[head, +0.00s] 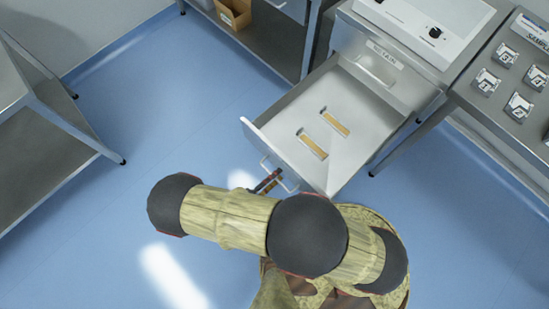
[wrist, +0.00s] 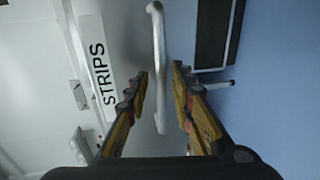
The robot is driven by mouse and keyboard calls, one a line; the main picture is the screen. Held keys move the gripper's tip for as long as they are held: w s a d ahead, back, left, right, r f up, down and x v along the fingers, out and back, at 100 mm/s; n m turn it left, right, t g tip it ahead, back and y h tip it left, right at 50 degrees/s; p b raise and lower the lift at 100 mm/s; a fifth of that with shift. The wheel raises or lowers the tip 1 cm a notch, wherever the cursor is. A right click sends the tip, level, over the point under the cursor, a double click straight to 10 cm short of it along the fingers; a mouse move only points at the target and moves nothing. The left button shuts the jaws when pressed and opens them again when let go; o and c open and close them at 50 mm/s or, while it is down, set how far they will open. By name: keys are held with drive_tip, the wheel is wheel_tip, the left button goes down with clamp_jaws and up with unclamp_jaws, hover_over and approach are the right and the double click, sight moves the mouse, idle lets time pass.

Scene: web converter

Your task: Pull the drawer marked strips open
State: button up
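The drawer (head: 272,147) is pulled far out of the grey cabinet in the head view. Its front panel faces my arm. Two small white and tan strip-like pieces (head: 335,122) (head: 312,145) lie on its floor. In the wrist view the label STRIPS (wrist: 97,68) is on the drawer front, beside the pale bar handle (wrist: 160,60). My gripper (wrist: 159,75) has one finger on each side of the handle, with gaps showing, so it looks open around the bar. In the head view my gripper (head: 268,182) is at the handle, partly hidden by my arm.
Above the drawer is a panel (head: 383,52) with a partly readable label. A bench (head: 480,110) with several small square items stands at the right. A metal table (head: 30,140) is at the left, and a shelf with a cardboard box (head: 234,12) is behind. Blue floor lies open between.

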sight(284, 160)
drive_tip(key=o, duration=1.5)
wheel_tip(284, 160, up, 9)
drive_tip(key=shift+a+r, duration=0.1)
drive_tip(key=shift+r, duration=0.35)
drive_tip(key=shift+c, duration=0.4)
drive_tip(key=shift+r, duration=0.2)
drive_tip(key=c, duration=1.4)
drive_tip(key=shift+f, duration=0.15)
drive_tip(key=shift+f, duration=0.1)
